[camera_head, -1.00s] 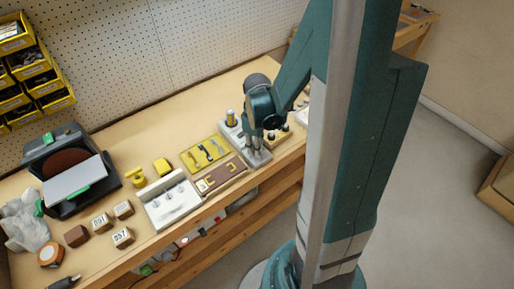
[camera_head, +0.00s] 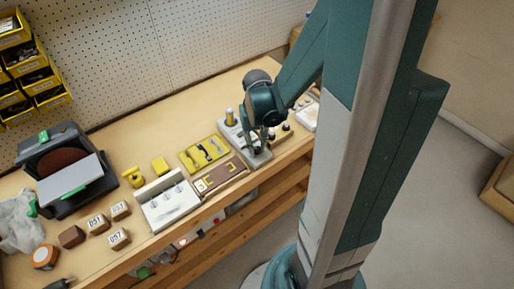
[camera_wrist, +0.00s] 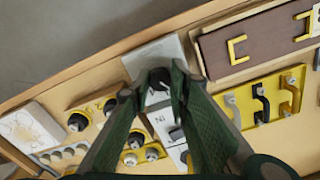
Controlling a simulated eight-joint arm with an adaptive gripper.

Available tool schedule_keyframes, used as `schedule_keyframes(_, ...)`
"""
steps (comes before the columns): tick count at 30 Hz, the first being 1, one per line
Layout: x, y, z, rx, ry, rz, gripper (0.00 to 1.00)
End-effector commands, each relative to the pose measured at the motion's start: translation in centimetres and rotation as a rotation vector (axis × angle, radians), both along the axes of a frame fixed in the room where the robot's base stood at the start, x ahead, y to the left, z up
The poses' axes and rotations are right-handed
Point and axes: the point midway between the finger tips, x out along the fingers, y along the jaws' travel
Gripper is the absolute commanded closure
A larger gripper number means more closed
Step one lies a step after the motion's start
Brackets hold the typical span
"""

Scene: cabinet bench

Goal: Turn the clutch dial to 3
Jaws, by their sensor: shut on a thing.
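The clutch dial (camera_wrist: 158,78) looks like a small dark round knob on a light grey plate (camera_wrist: 151,53). My gripper (camera_wrist: 157,82) is shut on it, with one finger on each side, in the wrist view. The fingers hide much of the dial, and I cannot read any number or pointer setting. In the head view my gripper (camera_head: 257,141) is down at the grey fixture (camera_head: 260,160) near the bench's front edge. The dial itself is hidden there by the gripper.
Black knobs (camera_wrist: 77,122) stand close by on the other side. A sander (camera_head: 72,172) and labelled blocks (camera_head: 119,239) stand farther left.

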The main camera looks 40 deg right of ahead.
Motion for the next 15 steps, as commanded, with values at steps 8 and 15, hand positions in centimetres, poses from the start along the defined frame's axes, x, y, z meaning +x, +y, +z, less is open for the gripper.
schedule_keyframes(8, 0.0, 0.03, -0.05, 0.001, 0.0, -0.258, 0.94)
schedule_keyframes(15, -0.01, 0.03, -0.04, 0.001, 0.0, -0.438, 0.94)
